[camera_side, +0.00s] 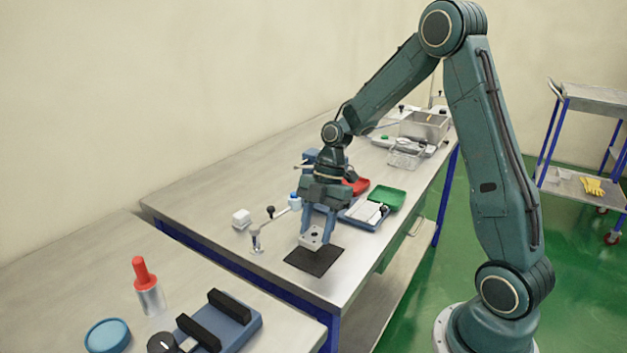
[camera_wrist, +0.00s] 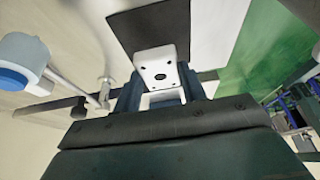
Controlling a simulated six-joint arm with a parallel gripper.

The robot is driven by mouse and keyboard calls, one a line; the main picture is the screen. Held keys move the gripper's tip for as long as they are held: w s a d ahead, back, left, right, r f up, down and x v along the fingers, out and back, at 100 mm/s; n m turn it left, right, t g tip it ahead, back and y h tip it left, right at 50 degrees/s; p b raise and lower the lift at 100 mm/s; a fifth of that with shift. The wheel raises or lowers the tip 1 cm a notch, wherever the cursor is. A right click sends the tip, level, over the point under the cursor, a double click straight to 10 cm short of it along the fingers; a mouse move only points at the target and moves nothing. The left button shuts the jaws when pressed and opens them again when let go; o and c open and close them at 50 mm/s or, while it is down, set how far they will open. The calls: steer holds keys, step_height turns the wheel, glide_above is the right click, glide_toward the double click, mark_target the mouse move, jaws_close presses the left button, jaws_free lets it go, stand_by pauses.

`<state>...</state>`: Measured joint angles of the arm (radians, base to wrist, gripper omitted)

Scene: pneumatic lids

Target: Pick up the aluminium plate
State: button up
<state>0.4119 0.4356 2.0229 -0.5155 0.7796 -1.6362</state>
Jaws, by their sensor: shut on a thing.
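The aluminium plate (camera_side: 313,238) is a small pale block with several dark holes. My gripper (camera_side: 318,232) points down and is shut on it, holding it over the black mat (camera_side: 314,261). In the wrist view the plate (camera_wrist: 160,68) sits between the two dark blue fingers of my gripper (camera_wrist: 160,88), its face with a larger central hole showing. The black mat (camera_wrist: 150,25) lies beyond it in that view. The plate appears raised a little above the mat, but the exact gap is hard to tell.
A green tray (camera_side: 387,198), a blue tray (camera_side: 353,222) and a red tray (camera_side: 358,186) lie behind to the right. The bench edge is close to the mat's right.

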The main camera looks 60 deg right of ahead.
mark_target(317, 231)
step_height(317, 231, up, 16)
stand_by(0.5)
steer(key=shift+r, duration=0.1)
steer(key=shift+d, duration=0.1)
stand_by(0.4)
steer(key=w+d+m+t+h, duration=0.25)
steer(key=d+m, duration=0.75)
steer(key=d, duration=0.6)
steer(key=w+d+m+t+h, duration=0.2)
steer(key=w+d+m+h, duration=0.15)
steer(key=d+m, duration=0.85)
steer(key=d+f+n, duration=0.1)
steer(key=f, duration=0.4)
steer(key=d+f+n, duration=0.1)
steer(key=f, duration=0.4)
steer(key=d+f+n+y, duration=0.1)
steer(key=f, duration=0.4)
steer(key=shift+w+f, duration=0.25)
steer(key=shift+w, duration=0.15)
steer(key=shift+f, duration=2.1)
steer(key=shift+f, duration=0.1)
